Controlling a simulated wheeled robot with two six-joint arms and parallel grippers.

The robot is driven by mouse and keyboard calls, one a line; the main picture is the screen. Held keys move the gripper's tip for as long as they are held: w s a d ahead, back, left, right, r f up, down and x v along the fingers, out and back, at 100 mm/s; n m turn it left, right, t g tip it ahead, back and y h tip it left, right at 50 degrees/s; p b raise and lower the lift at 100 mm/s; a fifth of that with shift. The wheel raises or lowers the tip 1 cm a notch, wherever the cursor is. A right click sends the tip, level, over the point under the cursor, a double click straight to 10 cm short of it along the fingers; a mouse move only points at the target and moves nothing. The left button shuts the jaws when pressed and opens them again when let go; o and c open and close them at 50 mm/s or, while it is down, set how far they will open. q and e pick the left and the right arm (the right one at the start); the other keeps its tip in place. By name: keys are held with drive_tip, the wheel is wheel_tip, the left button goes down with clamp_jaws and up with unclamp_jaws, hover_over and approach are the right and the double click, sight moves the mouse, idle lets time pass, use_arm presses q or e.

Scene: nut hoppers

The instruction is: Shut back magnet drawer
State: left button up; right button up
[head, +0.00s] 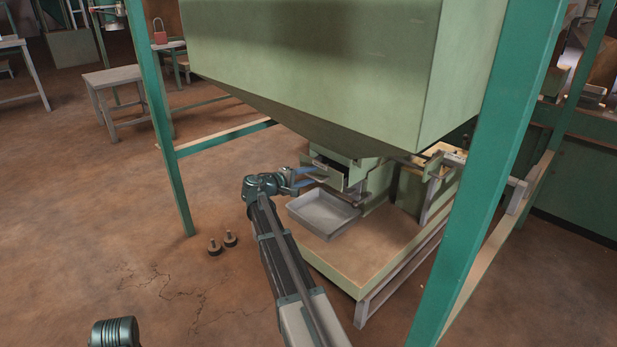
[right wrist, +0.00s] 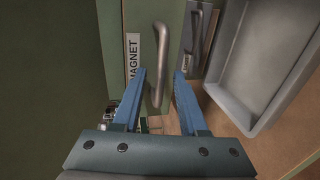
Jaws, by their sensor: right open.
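The magnet drawer (head: 328,175) juts out to the left below the green hopper, its dark inside showing from above. In the right wrist view its green front carries a white label reading MAGNET (right wrist: 134,57) and a grey bar handle (right wrist: 161,62). My right gripper (head: 304,178) is at this front; in the right wrist view its blue fingers (right wrist: 160,75) are open on either side of the handle's lower part. I cannot tell whether they touch it. My left gripper is not in view.
A grey tray (head: 325,213) lies on the low platform (head: 355,268) just below the drawer. A second handle (right wrist: 197,38) shows beside the magnet drawer. The hopper (head: 310,60) hangs overhead between green posts (head: 490,180). Two small dark knobbed objects (head: 222,244) lie on the floor.

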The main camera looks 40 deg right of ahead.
drive_tip(key=shift+c, duration=0.2)
clamp_jaws()
idle(1.1)
